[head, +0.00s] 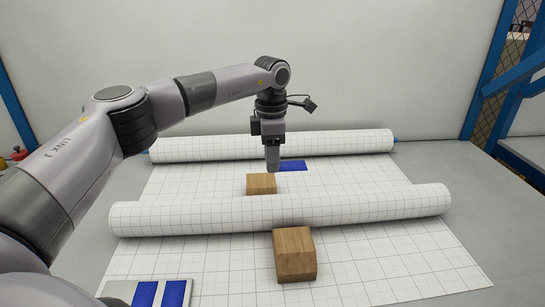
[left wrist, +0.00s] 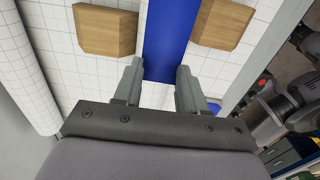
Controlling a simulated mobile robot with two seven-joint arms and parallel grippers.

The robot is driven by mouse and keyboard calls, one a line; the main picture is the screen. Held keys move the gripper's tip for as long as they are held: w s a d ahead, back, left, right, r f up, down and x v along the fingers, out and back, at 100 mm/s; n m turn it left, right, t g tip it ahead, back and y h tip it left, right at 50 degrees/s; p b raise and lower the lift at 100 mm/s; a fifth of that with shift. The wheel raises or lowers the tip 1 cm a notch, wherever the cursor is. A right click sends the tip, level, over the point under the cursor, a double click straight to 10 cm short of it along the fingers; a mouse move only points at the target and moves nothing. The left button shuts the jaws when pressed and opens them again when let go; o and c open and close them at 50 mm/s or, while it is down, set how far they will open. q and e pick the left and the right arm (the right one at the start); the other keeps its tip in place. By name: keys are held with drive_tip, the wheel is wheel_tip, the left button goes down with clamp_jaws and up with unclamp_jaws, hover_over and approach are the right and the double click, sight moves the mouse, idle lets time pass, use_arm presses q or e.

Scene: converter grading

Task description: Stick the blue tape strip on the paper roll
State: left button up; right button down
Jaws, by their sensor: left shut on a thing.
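My left gripper (head: 272,168) is shut on one end of a blue tape strip (head: 294,166). The strip sticks out to the right from the fingertips, in front of the back paper roll (head: 330,144) in the head view. In the left wrist view, the gripper (left wrist: 158,90) has the strip (left wrist: 170,35) running away from between its fingers. A second white gridded paper roll (head: 380,204) lies across the sheet nearer to me. I cannot tell the strip's exact height above the paper. My right gripper is not in view.
Two wooden blocks stand on either side of the front roll, one behind it (head: 261,184) and one before it (head: 295,255). A pale plate (head: 120,291) with more blue strips (head: 174,293) lies at the front left. Blue frame bars (head: 517,75) stand at the right.

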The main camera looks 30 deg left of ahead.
use_arm(q)
drive_tip(key=b, duration=0.5)
hover_over(272, 198)
drive_tip(key=shift+s+f, duration=0.15)
drive_tip(key=shift+f, duration=2.5)
drive_tip(key=shift+f+b, duration=0.3)
drive_tip(key=shift+f, duration=1.55)
drive_tip(key=shift+f, duration=0.45)
drive_tip(key=o, duration=0.9)
drive_tip(key=shift+c, duration=0.2)
wheel_tip(272, 198, up, 7)
drive_tip(key=shift+r, duration=0.1)
